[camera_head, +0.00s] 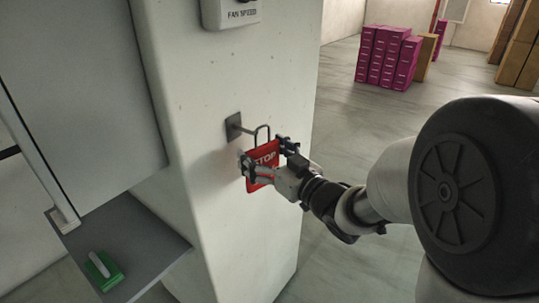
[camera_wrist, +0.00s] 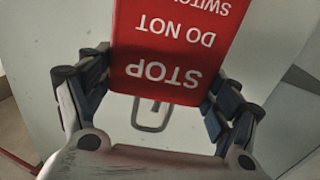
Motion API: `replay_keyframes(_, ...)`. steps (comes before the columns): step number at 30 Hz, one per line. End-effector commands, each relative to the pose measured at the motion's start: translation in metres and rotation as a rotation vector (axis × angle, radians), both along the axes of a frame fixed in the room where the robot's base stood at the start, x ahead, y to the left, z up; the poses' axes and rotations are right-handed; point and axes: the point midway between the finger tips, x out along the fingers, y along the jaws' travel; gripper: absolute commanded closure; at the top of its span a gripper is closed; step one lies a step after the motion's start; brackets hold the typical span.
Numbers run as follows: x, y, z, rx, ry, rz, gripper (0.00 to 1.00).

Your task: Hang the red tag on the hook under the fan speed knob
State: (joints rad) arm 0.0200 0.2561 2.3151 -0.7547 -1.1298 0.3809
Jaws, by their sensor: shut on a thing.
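The red tag (camera_head: 262,175) reads STOP and hangs upright in front of the white column. My gripper (camera_head: 266,157) is shut on its side edges. A thin wire loop (camera_head: 267,128) stands up from the tag's top edge. The hook (camera_head: 234,126), a dark plate with a rod, sticks out of the column beside the loop. In the wrist view the tag (camera_wrist: 175,50) appears upside down between both fingers, with its loop (camera_wrist: 136,113) below. A small dark part of the hook shows inside the loop's outline. I cannot tell whether the rod passes through the loop.
The fan speed panel (camera_head: 228,14) is on the column above the hook, its knob cut off by the frame. A grey shelf (camera_head: 140,245) with a green block (camera_head: 109,272) is at lower left. Magenta boxes (camera_head: 385,58) stand far behind.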

Motion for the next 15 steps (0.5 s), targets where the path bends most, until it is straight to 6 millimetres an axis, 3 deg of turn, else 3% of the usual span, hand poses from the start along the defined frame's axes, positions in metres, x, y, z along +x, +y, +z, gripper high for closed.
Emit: replay_keyframes(15,0.019,0.025,-0.001,0.001,-0.001,0.001,0.43)
